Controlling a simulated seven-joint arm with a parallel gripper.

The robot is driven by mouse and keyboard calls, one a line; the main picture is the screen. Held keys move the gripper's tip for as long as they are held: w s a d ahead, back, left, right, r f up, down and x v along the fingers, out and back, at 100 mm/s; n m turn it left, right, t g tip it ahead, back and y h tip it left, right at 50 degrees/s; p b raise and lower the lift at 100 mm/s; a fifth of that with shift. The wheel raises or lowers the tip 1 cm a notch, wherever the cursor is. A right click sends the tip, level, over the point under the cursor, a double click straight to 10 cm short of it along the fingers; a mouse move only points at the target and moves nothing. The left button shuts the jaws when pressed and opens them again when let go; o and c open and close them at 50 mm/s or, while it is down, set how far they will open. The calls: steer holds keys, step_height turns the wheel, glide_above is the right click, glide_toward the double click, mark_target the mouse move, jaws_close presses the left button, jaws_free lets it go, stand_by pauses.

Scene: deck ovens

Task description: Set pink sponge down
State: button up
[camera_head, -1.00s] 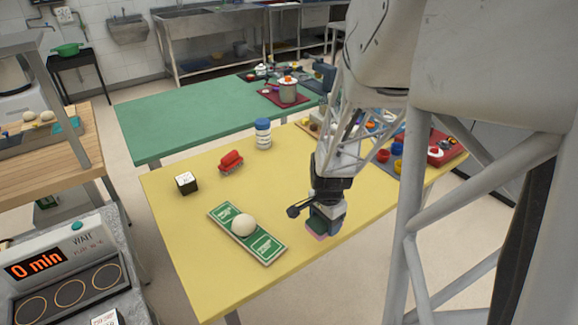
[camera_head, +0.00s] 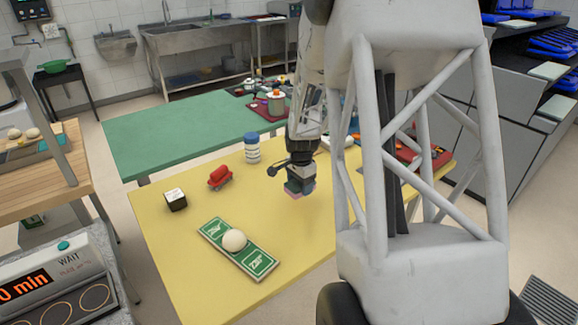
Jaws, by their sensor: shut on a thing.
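The pink sponge (camera_head: 292,194) shows as a small pink edge under the fingers of my gripper (camera_head: 298,187). A dark green layer shows just above the pink. My gripper points down and is shut on the sponge over the right part of the yellow table (camera_head: 190,269). I cannot tell whether the sponge touches the table top or hangs just above it. Most of the sponge is hidden by the fingers.
A black-and-white cube (camera_head: 175,200), a red object (camera_head: 219,176) and a blue-and-white jar (camera_head: 252,148) stand farther back. The table between them is clear. A green table (camera_head: 170,140) stands behind.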

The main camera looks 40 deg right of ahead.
steer(key=w+d, duration=0.1)
steer(key=w, duration=0.1)
steer(key=w+d, duration=0.1)
steer(key=w, duration=0.1)
steer(key=w+d, duration=0.1)
steer(key=w, duration=0.1)
steer(key=shift+w+f, duration=0.25)
steer(key=shift+f, duration=0.05)
steer(key=shift+a, duration=0.1)
steer(key=w+d, duration=0.2)
steer(key=w, duration=0.2)
steer(key=w+d+f, duration=0.1)
steer(key=w+d, duration=0.2)
steer(key=w, duration=0.2)
steer(key=w+d, duration=0.3)
steer(key=w, duration=0.2)
steer(key=shift+f, duration=0.25)
steer(key=shift+s, duration=0.1)
steer(key=shift+f, duration=1.75)
steer(key=shift+f, duration=0.1)
steer(key=o, duration=0.9)
